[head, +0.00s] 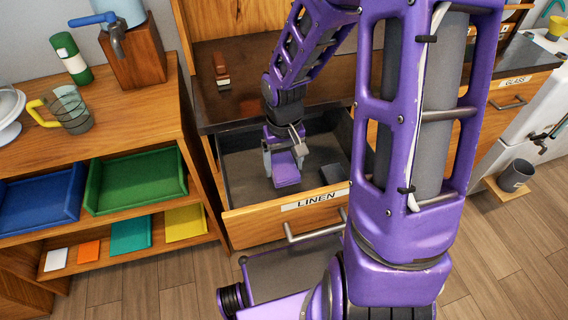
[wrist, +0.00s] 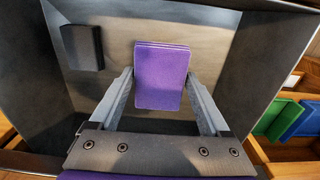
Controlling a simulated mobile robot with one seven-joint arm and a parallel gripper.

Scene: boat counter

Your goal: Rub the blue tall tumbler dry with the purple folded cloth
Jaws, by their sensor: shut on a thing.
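The purple folded cloth (head: 286,170) is inside the open drawer labelled LINEN (head: 315,203). In the wrist view the cloth (wrist: 161,75) sits between the two fingers, flat-faced and rectangular. My gripper (head: 285,163) reaches down into the drawer and is shut on the cloth; its fingers also show at both cloth edges in the wrist view (wrist: 161,82). I cannot tell whether the cloth is clear of the drawer floor. I cannot make out a blue tall tumbler in either view.
A dark folded item (wrist: 82,47) lies in the drawer beside the cloth. The drawer walls enclose my gripper. A wooden shelf unit at left holds a glass mug (head: 70,108), a blue tray (head: 42,198) and a green tray (head: 135,180). A grey cup (head: 515,175) stands at right.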

